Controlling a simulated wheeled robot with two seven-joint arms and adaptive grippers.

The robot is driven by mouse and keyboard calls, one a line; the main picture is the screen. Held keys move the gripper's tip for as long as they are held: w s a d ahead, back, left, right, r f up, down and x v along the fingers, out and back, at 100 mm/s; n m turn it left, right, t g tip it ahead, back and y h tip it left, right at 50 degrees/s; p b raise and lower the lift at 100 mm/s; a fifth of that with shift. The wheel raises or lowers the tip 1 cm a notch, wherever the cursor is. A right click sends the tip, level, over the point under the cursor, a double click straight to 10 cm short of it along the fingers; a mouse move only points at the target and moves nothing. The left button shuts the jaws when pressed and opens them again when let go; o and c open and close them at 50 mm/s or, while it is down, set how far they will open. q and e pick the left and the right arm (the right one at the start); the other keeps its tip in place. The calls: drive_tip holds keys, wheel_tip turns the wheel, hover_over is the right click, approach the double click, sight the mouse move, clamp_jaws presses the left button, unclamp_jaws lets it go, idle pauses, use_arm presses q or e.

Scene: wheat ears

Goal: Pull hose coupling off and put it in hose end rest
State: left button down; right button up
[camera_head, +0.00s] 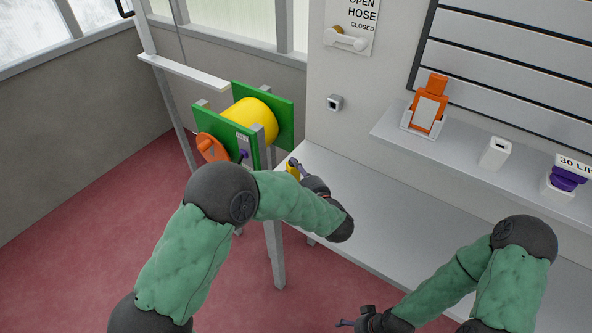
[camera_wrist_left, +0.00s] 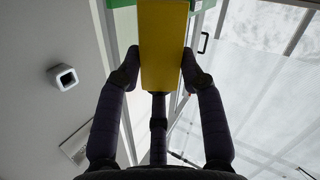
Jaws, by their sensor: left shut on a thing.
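My left gripper (camera_head: 296,167) is at the right side of the hose reel, beside the white bench. It is shut on a yellow block-shaped piece, which I take to be the hose coupling (camera_head: 291,171). In the left wrist view the coupling (camera_wrist_left: 163,45) stands between the two dark fingers (camera_wrist_left: 159,72). Whether it is still joined to anything is hidden. A small grey square socket, possibly the hose end rest (camera_head: 335,102), is on the wall, and it also shows in the left wrist view (camera_wrist_left: 64,77). My right gripper (camera_head: 346,323) is low at the bottom edge, its jaw gap unclear.
The reel has a yellow drum (camera_head: 251,119), green side plates (camera_head: 277,113) and an orange crank disc (camera_head: 211,147). The bench (camera_head: 375,225) is largely clear.

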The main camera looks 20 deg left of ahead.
use_arm(q)
drive_tip(key=shift+f+b, duration=0.95)
drive_tip(key=shift+f, duration=0.6)
drive_tip(key=c, duration=0.7)
unclamp_jaws()
drive_tip(key=v, duration=1.2)
